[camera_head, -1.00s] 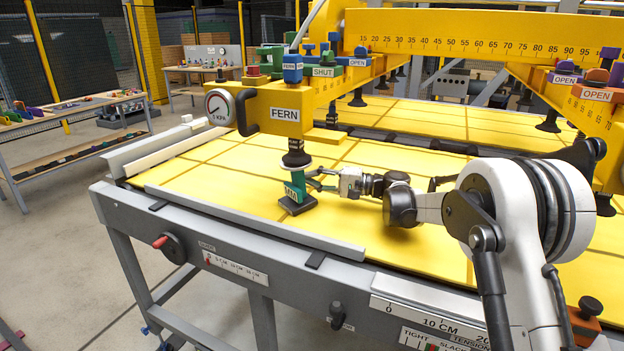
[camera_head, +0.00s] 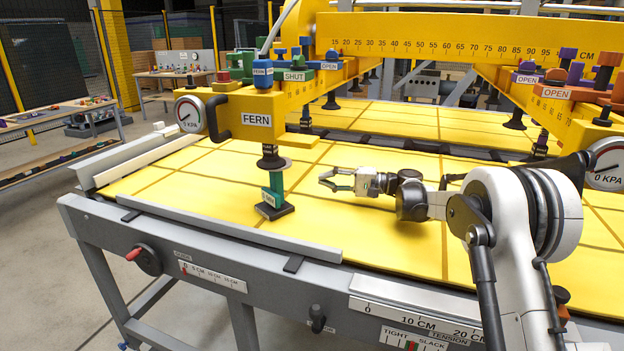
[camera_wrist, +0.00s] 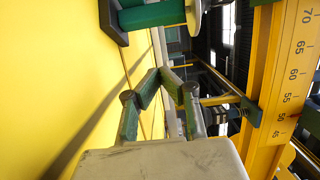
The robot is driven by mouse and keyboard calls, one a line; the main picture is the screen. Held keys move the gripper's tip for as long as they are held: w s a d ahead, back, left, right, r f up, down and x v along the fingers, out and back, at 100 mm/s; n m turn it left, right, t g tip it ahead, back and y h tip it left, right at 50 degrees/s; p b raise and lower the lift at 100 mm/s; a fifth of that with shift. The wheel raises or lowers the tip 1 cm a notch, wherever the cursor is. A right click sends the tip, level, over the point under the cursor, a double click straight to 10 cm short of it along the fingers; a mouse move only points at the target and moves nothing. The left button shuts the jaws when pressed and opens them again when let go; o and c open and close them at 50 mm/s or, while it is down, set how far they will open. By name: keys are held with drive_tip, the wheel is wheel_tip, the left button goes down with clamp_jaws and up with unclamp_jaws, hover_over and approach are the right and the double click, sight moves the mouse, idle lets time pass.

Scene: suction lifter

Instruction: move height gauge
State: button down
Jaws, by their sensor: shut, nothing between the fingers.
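The height gauge (camera_head: 277,190) is a green post on a dark flat base, standing on the yellow sheet (camera_head: 215,185) directly under the FERN suction cup (camera_head: 270,160). Its top is close to the cup; I cannot tell if they touch. My gripper (camera_head: 323,180) is low over the sheet, to the right of the gauge and apart from it. Its fingers are shut and empty. In the wrist view the green fingers (camera_wrist: 165,75) meet at the tips, and part of the gauge (camera_wrist: 150,15) shows beyond them at the top edge.
The yellow lifter beam FERN (camera_head: 235,112) with a pressure dial (camera_head: 190,114) hangs over the gauge. Other suction cups (camera_head: 510,117) hang at the right and back. A grey guide rail (camera_head: 225,228) runs along the table's front. The sheet between gripper and gauge is clear.

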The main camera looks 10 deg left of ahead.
sight(282, 182)
drive_tip(key=w+g, duration=0.1)
drive_tip(key=w+n+g, duration=0.1)
drive_tip(key=shift+w+a+r, duration=0.1)
drive_tip(key=shift+w+a, duration=0.25)
drive_tip(key=shift+w+a+r+n+g+h, duration=0.2)
drive_tip(key=shift+w+n+g+h, duration=0.2)
drive_tip(key=shift+n+g, duration=0.35)
drive_tip(key=x, duration=0.9)
drive_tip(key=shift+s+a, duration=0.25)
drive_tip(key=shift+a, duration=0.1)
drive_tip(key=shift+s+a, duration=0.15)
drive_tip(key=shift+s, duration=0.2)
drive_tip(key=shift+s+d+b, duration=0.2)
drive_tip(key=shift+s+b, duration=0.1)
drive_tip(key=shift+s, duration=1.35)
drive_tip(key=shift+s, duration=0.1)
drive_tip(key=shift+s+b, duration=0.35)
drive_tip(key=shift+s, duration=0.6)
